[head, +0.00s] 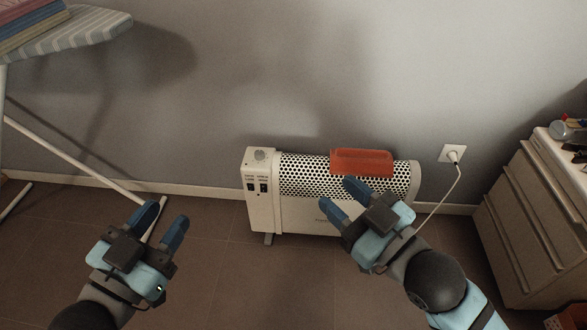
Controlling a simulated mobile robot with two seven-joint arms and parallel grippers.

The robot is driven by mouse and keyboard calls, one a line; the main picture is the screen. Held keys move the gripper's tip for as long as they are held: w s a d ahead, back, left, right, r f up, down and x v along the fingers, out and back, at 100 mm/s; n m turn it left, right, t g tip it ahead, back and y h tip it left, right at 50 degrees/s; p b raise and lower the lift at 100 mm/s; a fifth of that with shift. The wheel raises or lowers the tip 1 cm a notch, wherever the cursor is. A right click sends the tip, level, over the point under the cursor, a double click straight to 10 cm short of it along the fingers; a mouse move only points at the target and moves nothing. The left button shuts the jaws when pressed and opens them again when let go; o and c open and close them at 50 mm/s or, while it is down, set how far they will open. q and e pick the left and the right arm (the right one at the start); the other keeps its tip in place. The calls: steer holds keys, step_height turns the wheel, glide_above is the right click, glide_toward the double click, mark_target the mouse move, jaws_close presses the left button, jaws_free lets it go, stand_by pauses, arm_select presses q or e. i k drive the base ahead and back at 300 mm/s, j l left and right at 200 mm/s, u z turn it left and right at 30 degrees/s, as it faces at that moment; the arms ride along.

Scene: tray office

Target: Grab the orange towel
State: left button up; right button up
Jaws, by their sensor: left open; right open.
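The orange towel (362,162) lies folded over the top of a white heater (263,205), right of the heater's middle, in the head view. My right gripper (343,202) is open and empty, with its fingers in front of the heater, below the towel in the picture. I cannot tell how far it is from the heater; it does not appear to touch the towel. My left gripper (162,226) is open and empty over the floor, left of the heater. My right gripper hides part of the heater's lower front.
An ironing board (85,32) with folded cloths (38,20) stands at the upper left, its legs reaching the floor. A cord runs from the heater's right to a wall socket (453,153). A drawer cabinet (525,225) stands at the right. Floor shows between my grippers.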

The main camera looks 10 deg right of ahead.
mark_target(375, 163)
steer(key=i+j+z, duration=0.2)
steer(key=i+j, duration=0.15)
steer(key=i+j+z, duration=0.25)
steer(key=j, duration=0.25)
steer(key=i+j+z, duration=0.2)
steer(key=i+j, duration=0.15)
steer(key=j, duration=0.15)
